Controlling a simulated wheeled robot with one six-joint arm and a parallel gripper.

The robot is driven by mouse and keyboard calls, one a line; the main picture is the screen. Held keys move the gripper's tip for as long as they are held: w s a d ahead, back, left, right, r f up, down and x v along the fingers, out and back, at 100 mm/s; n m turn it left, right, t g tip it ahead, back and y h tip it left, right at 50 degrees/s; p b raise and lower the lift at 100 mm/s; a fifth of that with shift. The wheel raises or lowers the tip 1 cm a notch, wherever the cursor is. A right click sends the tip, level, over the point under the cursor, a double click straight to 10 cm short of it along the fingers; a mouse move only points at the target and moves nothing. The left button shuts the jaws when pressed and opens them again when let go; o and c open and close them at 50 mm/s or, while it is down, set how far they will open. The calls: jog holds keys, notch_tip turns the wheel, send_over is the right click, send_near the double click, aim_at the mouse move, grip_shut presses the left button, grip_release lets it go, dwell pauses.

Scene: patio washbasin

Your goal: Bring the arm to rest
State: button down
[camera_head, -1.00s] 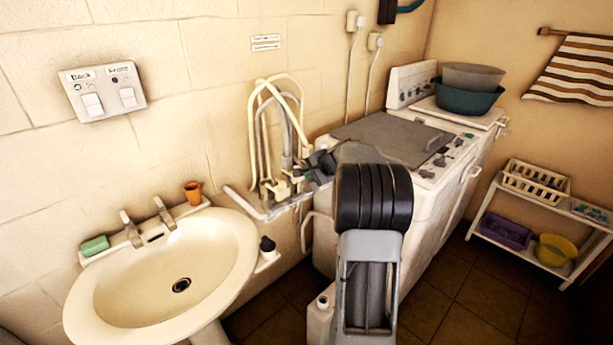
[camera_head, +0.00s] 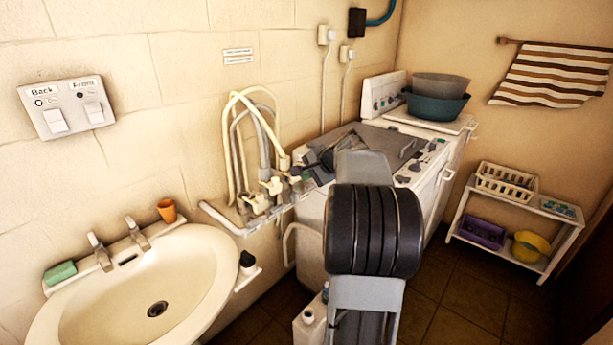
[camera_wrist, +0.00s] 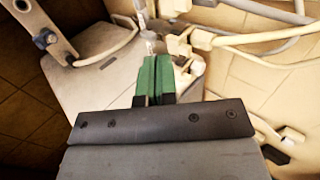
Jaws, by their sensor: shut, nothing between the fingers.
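My arm reaches up the middle of the head view, its black ribbed joint in front of the white machines. My gripper (camera_wrist: 156,80) shows in the wrist view with its two green fingers pressed together and nothing between them. In that view the fingertips point towards the taps and pale hoses at the wall; I cannot tell whether they touch. In the head view the gripper is small and partly hidden beyond my arm, beside the taps (camera_head: 262,200).
A washbasin (camera_head: 215,262) stands at the left, with an orange cup (camera_head: 167,210) and a green soap (camera_head: 60,272) on its rim. A washing machine (camera_head: 310,215) is behind my arm. A low white shelf (camera_head: 470,215) is at the right. Dark floor lies between.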

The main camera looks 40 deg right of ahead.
dwell(0.4)
notch_tip(320, 180, down, 4)
jog(key=s+f+n+g, duration=0.1)
jog(key=s+g, duration=0.1)
jog(key=s, duration=0.1)
jog(key=s+a+f+n+g+h, duration=0.1)
jog(key=s+a+n, duration=0.6)
jog(key=a, duration=0.7)
jog(key=s+a+f+n+g, duration=0.2)
jog(key=s+a+n, duration=0.6)
jog(key=a, duration=0.6)
jog(key=shift+s+f+h, duration=0.4)
jog(key=shift+s+f, duration=0.1)
jog(key=shift+s, duration=0.15)
jog(key=c, duration=1.8)
grip_release()
